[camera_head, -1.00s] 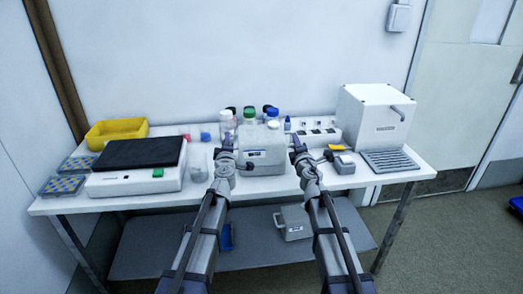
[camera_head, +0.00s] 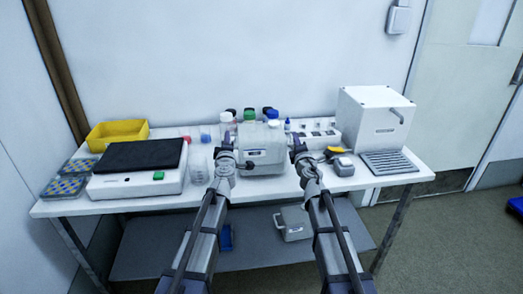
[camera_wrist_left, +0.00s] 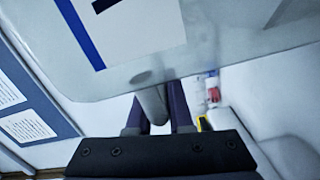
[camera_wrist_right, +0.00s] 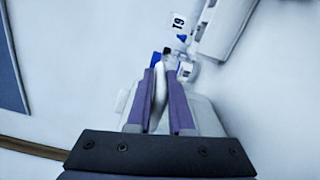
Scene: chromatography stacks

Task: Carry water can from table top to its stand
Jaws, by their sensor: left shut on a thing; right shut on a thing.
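The water can (camera_head: 262,142) is a pale grey, translucent container with a white and blue label on its front. It is at the middle of the table top (camera_head: 212,201), between my two grippers. My left gripper (camera_head: 229,146) is shut on the grey handle at the can's left side; the can's wall and label fill the upper left wrist view (camera_wrist_left: 150,45). My right gripper (camera_head: 296,147) is shut on the handle at its right side, and pale handle material shows between its fingers (camera_wrist_right: 160,88). I cannot tell whether the can's base touches the table. I cannot identify the stand.
A black-topped device (camera_head: 138,184) and yellow bin (camera_head: 117,133) are left. Several capped bottles (camera_head: 249,116) stand close behind the can. A yellow-black tool (camera_head: 340,161) and a white machine (camera_head: 378,120) are right. A grey box (camera_head: 293,224) is on the lower shelf.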

